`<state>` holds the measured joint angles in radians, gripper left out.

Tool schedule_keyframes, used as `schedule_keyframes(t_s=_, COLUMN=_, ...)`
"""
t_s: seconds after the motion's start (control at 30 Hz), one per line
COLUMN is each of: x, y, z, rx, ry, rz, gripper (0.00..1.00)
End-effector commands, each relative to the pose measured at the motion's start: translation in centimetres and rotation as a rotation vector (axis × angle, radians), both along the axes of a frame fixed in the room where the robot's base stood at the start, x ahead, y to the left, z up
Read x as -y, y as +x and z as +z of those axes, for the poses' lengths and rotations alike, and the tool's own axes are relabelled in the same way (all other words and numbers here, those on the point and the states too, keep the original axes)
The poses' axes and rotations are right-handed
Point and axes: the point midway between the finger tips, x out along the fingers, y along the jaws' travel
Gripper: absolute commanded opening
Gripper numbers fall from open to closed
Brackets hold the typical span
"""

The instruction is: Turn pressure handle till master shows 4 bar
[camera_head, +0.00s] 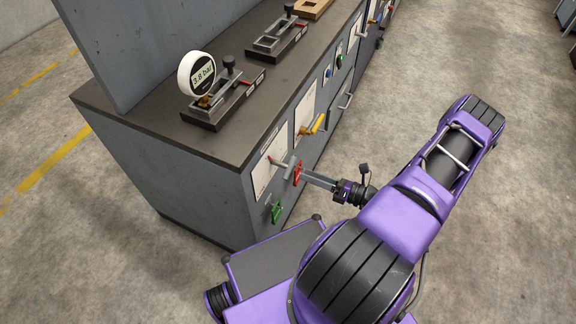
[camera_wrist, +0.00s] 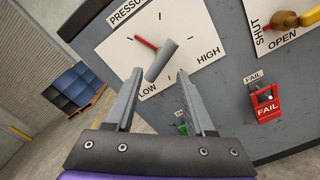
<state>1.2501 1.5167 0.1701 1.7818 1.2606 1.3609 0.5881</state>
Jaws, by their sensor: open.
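The pressure handle (camera_wrist: 161,60) is a grey bar with a red pointer (camera_wrist: 146,43) on a white PRESSURE dial (camera_wrist: 118,52) marked LOW and HIGH. The pointer aims to the upper left in the wrist view. The dial plate also shows in the head view (camera_head: 264,172) on the bench front. The round master gauge (camera_head: 197,74) on the bench top reads 3.8 bar. My gripper (camera_wrist: 159,76) is open, its fingertips either side of the handle's near end in the wrist view. I cannot tell whether they touch it. In the head view my gripper reaches the bench front from the right.
A yellow handle (camera_head: 317,124) sits on the SHUT/OPEN plate. Fixtures (camera_head: 275,40) stand along the bench top.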

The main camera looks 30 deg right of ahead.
Motion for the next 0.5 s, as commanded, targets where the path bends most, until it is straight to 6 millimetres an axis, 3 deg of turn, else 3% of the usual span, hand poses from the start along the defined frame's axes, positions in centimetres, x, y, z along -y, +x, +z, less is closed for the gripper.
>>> schedule_keyframes(t_s=0.2, x=-2.9, y=3.6, z=0.0, rx=-0.001, ry=0.002, rz=0.002, gripper=0.54)
schedule_keyframes(t_s=0.5, x=-4.8, y=6.1, z=0.0, rx=0.0, ry=0.0, rz=0.001, gripper=0.54)
